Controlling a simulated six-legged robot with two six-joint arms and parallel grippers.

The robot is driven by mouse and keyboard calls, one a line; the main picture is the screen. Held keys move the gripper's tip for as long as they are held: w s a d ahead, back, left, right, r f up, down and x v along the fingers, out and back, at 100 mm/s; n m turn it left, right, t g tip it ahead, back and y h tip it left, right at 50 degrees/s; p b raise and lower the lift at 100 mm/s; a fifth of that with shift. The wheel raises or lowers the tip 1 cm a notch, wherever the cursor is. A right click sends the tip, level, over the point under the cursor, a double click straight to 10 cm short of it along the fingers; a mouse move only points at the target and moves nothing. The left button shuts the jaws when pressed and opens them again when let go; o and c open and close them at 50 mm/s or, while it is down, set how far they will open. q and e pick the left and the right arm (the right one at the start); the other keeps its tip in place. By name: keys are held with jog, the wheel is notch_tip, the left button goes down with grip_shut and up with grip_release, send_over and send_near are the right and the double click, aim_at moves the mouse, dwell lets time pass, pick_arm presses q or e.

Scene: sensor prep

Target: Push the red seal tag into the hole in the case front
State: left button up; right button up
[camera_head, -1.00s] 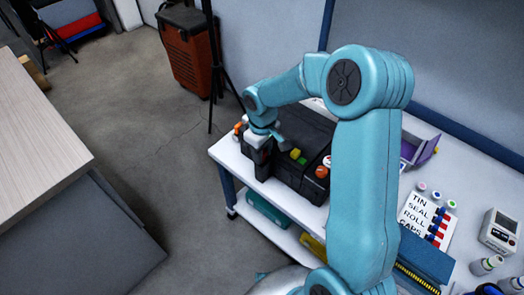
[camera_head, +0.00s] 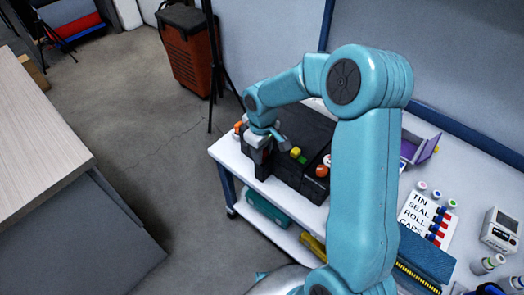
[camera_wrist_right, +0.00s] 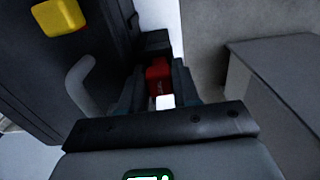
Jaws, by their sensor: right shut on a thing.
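The black case (camera_head: 305,128) lies on the white cart. My right gripper (camera_head: 262,146) is at the case's left end, by its front side, and reaches down over it. In the right wrist view, the gripper (camera_wrist_right: 158,80) is shut on the red seal tag (camera_wrist_right: 157,74), which sits between the two dark fingers. The case (camera_wrist_right: 45,85) fills the left of that view, beside the fingers. A small dark block shows just past the tag. The hole is hidden, and I cannot tell if the tag touches the case. My left gripper is not in view.
To the right are a purple bin (camera_head: 427,150), a lettered card (camera_head: 416,215) with red items, and a grey meter (camera_head: 500,232). Open floor lies left of the cart.

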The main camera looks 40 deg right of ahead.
jog(key=shift+f+b, duration=0.6)
jog(key=shift+f, duration=0.05)
dwell(1.9)
jog(key=o, duration=1.1)
jog(key=shift+c, duration=0.2)
jog(key=shift+d, duration=0.15)
jog(key=c, duration=0.3)
jog(key=shift+o, duration=0.2)
